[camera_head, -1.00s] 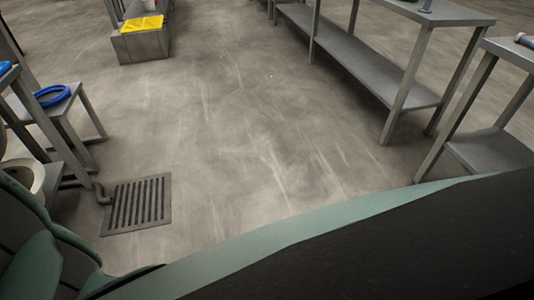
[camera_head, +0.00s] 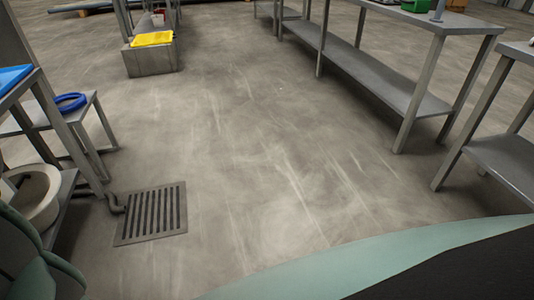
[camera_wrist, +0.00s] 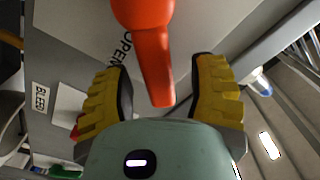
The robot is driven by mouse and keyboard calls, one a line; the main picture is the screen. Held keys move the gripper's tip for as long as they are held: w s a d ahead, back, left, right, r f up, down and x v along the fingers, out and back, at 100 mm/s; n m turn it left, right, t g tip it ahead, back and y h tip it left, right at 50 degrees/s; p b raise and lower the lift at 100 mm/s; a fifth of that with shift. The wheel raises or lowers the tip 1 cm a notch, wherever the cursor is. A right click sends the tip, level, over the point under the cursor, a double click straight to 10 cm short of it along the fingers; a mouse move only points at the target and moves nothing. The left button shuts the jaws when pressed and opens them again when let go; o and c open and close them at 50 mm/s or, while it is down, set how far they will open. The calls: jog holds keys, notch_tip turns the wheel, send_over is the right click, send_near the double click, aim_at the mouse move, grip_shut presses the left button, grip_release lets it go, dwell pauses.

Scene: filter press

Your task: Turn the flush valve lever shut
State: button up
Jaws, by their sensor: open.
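An orange-red lever (camera_wrist: 152,55) hangs down from the top of the wrist view, its narrow end low in the picture. I take it to be the flush valve lever. The word OPEN is printed on the grey panel (camera_wrist: 70,40) beside it, partly hidden by the lever and a finger. My gripper (camera_wrist: 160,75) is open, with one yellow ridged finger on each side of the lever in the picture. Gaps show on both sides, and I see no contact. Whether the lever lies fully between the fingers in depth is hard to tell. The head view shows neither gripper nor lever.
A BLEED label (camera_wrist: 41,99) is on the left in the wrist view. In the head view, a floor drain grate (camera_head: 151,213) lies left, near a stand with a blue ring (camera_head: 71,102). A long grey bench (camera_head: 385,85) stands right. The middle floor is clear.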

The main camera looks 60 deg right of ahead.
jog(key=shift+w+a, duration=0.25)
jog(key=shift+a, duration=0.05)
jog(key=shift+f, duration=0.1)
jog(key=shift+s+d, duration=0.1)
jog(key=shift+c, duration=0.2)
grip_shut()
